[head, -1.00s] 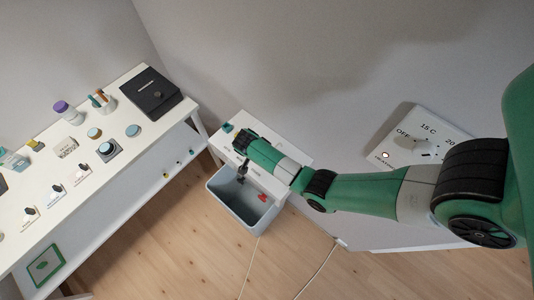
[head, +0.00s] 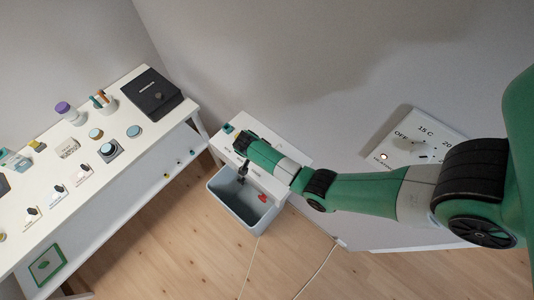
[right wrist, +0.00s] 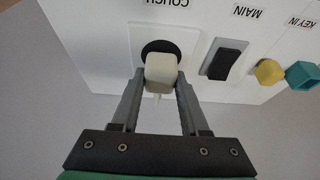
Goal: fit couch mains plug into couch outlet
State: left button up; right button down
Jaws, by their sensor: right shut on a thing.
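In the right wrist view the couch outlet (right wrist: 157,46) is a dark round socket in a square white plate, below an upside-down COUCH label. The pale, blocky couch mains plug (right wrist: 161,72) overlaps the lower part of the socket. I cannot tell whether it touches the socket or is partly in it. My right gripper (right wrist: 160,80) is shut on the plug, one grey finger on each side. In the head view my right arm reaches in from the right to the small white panel; its gripper is mostly hidden there. My left gripper is not in view.
Next to the outlet are a black MAIN switch (right wrist: 225,60), a yellow knob (right wrist: 268,72) and a teal key piece (right wrist: 303,75). In the head view a grey bin (head: 241,207) stands under the panel. A white table (head: 75,185) with several objects is at left.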

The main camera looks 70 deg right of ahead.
jog(key=shift+p, duration=0.45)
dwell(0.8)
jog(key=shift+p, duration=0.45)
jog(key=shift+f+b, duration=0.4)
jog(key=shift+f, duration=0.15)
jog(key=shift+c, duration=1.7)
grip_release()
